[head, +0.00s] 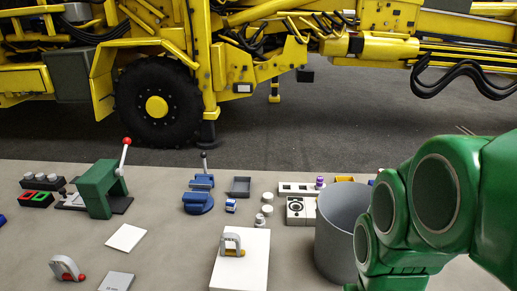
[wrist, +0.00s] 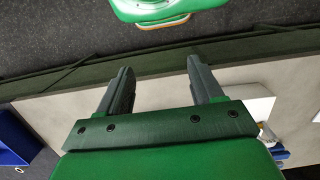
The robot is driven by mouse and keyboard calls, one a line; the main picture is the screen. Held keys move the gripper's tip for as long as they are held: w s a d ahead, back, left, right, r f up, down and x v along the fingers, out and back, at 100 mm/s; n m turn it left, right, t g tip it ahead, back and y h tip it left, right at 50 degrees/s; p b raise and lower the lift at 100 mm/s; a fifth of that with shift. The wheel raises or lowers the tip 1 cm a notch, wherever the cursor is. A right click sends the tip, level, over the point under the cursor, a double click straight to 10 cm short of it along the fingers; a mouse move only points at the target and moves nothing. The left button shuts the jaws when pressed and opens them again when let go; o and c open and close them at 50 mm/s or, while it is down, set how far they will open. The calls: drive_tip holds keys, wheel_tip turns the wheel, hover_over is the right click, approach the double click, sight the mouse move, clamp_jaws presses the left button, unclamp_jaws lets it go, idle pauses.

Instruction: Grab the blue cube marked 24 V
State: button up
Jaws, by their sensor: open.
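A small blue block with a white face (head: 231,205), possibly the 24 V cube, sits on the table just right of the blue vise (head: 198,195). Any marking on it is too small to read. My gripper (wrist: 160,82) shows in the wrist view with its two dark fingers apart and nothing between them. It is over the table's edge, with dark floor beyond. The gripper is not visible in the head view, where my green arm fills the right side. I cannot tell its distance from the block.
A grey bin (head: 340,225) stands right of a white board (head: 241,268) bearing a grey-handled part. A green lever press (head: 98,188) with a red knob stands at left. A blue bin (wrist: 15,138) shows in the wrist view. Bare table lies around the white plate (head: 126,237).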

wheel_tip(320, 180, up, 4)
drive_tip(key=w+a+r+n+t+y, duration=0.1)
drive_tip(key=w+a+r+t+y, duration=0.2)
drive_tip(key=w+a, duration=0.9)
drive_tip(key=w+a+r+n+t+y, duration=0.1)
drive_tip(key=w+a+r+t, duration=0.45)
drive_tip(key=w, duration=1.05)
drive_tip(key=w+a+r+n+t+y, duration=0.1)
drive_tip(key=w+a+t+y, duration=0.15)
drive_tip(key=w+a, duration=1.05)
drive_tip(key=m+t+h, duration=0.4)
drive_tip(key=m+h, duration=0.1)
drive_tip(key=h, duration=0.4)
hover_over(230, 202)
drive_tip(key=s, duration=0.3)
drive_tip(key=shift+f, duration=4.6)
drive_tip(key=f, duration=2.3)
drive_tip(key=shift+s+a+f, duration=0.15)
drive_tip(key=shift+s+a, duration=0.05)
drive_tip(key=shift+a, duration=0.05)
drive_tip(key=f, duration=0.1)
drive_tip(key=w+f, duration=0.1)
drive_tip(key=f, duration=0.1)
drive_tip(key=shift+w+d, duration=0.15)
drive_tip(key=shift+w, duration=0.05)
drive_tip(key=shift+x, duration=0.75)
